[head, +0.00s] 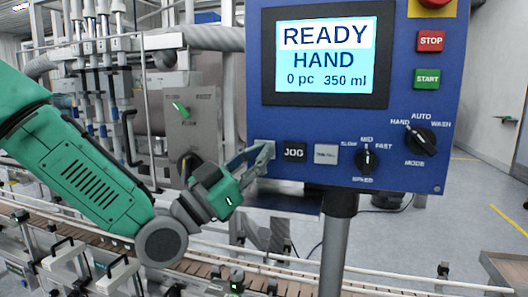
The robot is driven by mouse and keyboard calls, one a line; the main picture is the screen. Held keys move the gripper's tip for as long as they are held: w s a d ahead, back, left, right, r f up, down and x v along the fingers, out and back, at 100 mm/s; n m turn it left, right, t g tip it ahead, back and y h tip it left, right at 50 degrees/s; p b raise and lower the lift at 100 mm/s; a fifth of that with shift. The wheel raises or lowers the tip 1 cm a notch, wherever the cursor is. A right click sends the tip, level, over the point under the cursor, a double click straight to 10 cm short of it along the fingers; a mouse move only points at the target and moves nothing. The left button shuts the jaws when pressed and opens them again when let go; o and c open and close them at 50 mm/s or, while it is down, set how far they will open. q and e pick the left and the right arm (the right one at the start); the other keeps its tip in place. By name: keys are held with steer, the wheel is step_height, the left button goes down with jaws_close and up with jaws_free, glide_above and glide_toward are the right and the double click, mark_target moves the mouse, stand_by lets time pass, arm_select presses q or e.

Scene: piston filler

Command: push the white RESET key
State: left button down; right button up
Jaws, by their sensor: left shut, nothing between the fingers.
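The blue control panel (398,170) carries a row of keys along its lower edge. A pale key (264,143) at the row's left end is mostly covered by my left gripper (268,151); its label is hidden, so I cannot read whether it says RESET. The left gripper is shut and empty, with its fingertips at this key. I cannot tell whether they touch it. A second pale key (326,154) sits right of the black JOG key (294,153); its small label is not legible. My right gripper is not in view.
The screen (325,55) reads READY, HAND, 0 pc, 350 ml. Red STOP (431,41) and green START (427,79) keys are at the right. Speed (367,159) and mode (420,140) knobs sit below. A conveyor (200,263) runs beneath the panel.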

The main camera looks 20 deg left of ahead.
arm_select(q)
steer(key=shift+s, duration=0.15)
steer(key=shift+s+a, duration=0.1)
steer(key=shift+s, duration=0.6)
steer(key=shift+s+b, duration=0.4)
steer(key=shift+s, duration=0.1)
steer(key=shift+s+a+b, duration=0.1)
steer(key=shift+s+b, duration=0.25)
steer(key=shift+s, duration=1.6)
